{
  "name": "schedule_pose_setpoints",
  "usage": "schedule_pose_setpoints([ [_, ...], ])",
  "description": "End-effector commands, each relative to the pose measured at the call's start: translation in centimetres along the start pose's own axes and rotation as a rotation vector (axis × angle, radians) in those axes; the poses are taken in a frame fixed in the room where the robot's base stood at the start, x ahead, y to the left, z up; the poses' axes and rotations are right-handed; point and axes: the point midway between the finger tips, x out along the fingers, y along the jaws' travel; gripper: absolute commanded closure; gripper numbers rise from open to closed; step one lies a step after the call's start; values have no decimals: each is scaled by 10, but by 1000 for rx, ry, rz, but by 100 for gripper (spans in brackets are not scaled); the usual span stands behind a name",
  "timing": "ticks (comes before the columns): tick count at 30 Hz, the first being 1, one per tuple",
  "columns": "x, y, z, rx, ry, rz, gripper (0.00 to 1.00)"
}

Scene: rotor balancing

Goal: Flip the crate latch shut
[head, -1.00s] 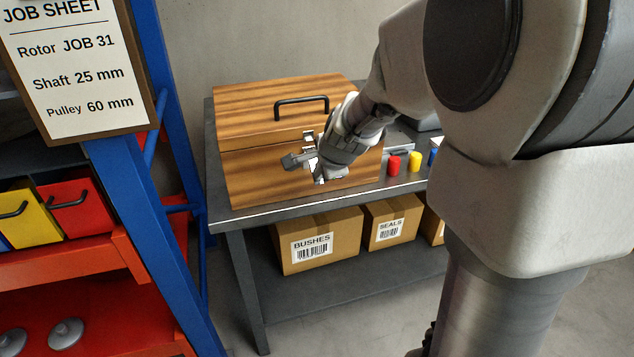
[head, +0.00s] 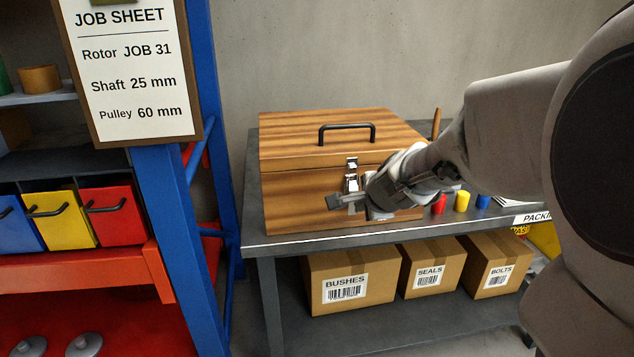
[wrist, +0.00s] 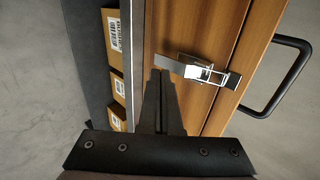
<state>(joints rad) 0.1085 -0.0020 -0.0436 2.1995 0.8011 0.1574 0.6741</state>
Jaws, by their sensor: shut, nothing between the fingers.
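The crate (head: 300,188) is a striped wooden box on a grey bench, its lid down and a black handle on top. Its silver latch (head: 351,178) is on the front and spans the lid seam. In the wrist view the latch (wrist: 205,73) shows a wire loop reaching the lid-side plate and a lever end by my fingertips. I cannot tell whether the lever lies fully flat. My gripper (head: 336,201) is shut and empty, just in front of the latch's lower end. In the wrist view its fingertips (wrist: 162,75) overlap the lever end; contact is unclear.
The grey bench (head: 262,242) has red (head: 439,204), yellow (head: 462,201) and blue (head: 483,202) small cylinders right of the crate. Labelled cardboard boxes (head: 350,262) stand on its lower shelf. A blue-framed rack (head: 178,230) with coloured bins stands close on the left.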

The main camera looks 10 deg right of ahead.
Motion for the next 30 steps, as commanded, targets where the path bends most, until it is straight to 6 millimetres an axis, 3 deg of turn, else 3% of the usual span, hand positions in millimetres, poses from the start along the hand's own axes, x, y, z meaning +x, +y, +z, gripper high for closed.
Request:
schedule_pose_setpoints([
  [15, -11, -13, 0, -1, 0, 1, 100],
  [30, -10, -12, -1, 0, 0, 1, 100],
])
